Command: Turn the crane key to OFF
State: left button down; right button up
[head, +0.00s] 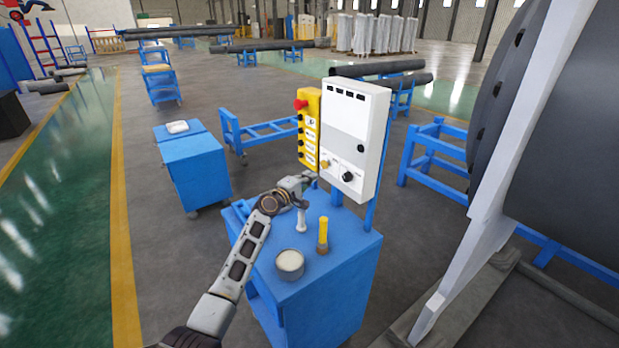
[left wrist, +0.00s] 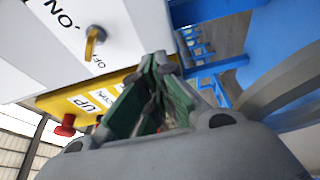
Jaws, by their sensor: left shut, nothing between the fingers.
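The crane key (head: 325,164) is a small gold key on the lower left of the white control box (head: 355,125). In the left wrist view the key (left wrist: 93,42) sits between an ON label (left wrist: 62,18) and an OFF label (left wrist: 97,63); I cannot tell for sure which it points at. My left gripper (head: 309,176) is just below and left of the key, by the box's lower edge. In the left wrist view its fingers (left wrist: 160,66) are shut and empty, apart from the key. My right gripper is not in view.
A yellow pendant (head: 309,130) with a red button (head: 300,104) hangs left of the box. A black knob (head: 348,176) is right of the key. Below, the blue cabinet (head: 345,250) bears a round tin (head: 290,264) and a yellow-topped tool (head: 323,232).

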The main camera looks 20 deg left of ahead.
pick_arm(q)
jog(key=s+a+r, duration=0.2)
jog(key=s+a, duration=0.1)
jog(key=s, duration=0.5)
jog(key=shift+s+a+r, duration=0.2)
jog(key=shift+r, duration=0.1)
dwell(0.7)
